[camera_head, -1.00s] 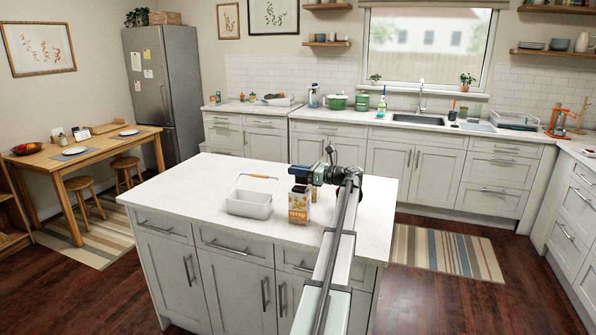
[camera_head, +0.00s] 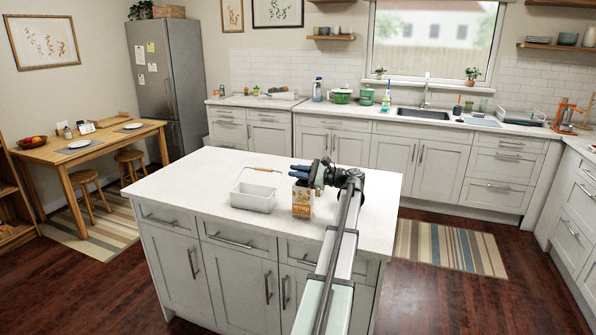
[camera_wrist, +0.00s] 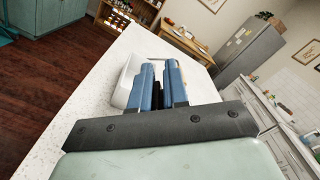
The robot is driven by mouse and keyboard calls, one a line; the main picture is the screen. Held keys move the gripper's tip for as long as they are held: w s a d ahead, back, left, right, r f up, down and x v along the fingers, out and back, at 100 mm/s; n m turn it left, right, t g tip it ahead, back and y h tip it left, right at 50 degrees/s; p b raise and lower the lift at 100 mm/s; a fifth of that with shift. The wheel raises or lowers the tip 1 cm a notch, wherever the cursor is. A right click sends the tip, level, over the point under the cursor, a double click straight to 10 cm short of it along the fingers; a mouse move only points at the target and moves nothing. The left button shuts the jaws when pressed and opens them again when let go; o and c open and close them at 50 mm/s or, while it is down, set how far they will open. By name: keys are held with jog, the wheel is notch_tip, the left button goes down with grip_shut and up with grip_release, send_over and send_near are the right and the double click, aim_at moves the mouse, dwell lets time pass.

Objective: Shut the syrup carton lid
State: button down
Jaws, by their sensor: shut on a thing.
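The syrup carton (camera_head: 302,203), orange and white, stands upright near the middle of the island's worktop. My gripper (camera_head: 299,174) is at the carton's top, its blue fingers reaching in from the right. In the wrist view my gripper's (camera_wrist: 160,70) two blue fingers are close together, with a dark strip between them. My gripper is shut on what seems to be the carton's lid. The fingers hide most of the lid, so its angle cannot be told. The carton body is hidden in the wrist view.
A white basket (camera_head: 252,200) with a raised handle stands just left of the carton; it also shows beside the fingers in the wrist view (camera_wrist: 122,88). The island worktop (camera_head: 180,180) is clear on its left.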

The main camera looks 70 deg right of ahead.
jog(key=shift+a+f+n, duration=0.1)
jog(key=shift+n, duration=0.3)
jog(key=c, duration=1.3)
grip_release()
jog(key=s, duration=1.3)
jog(key=shift+s, duration=0.4)
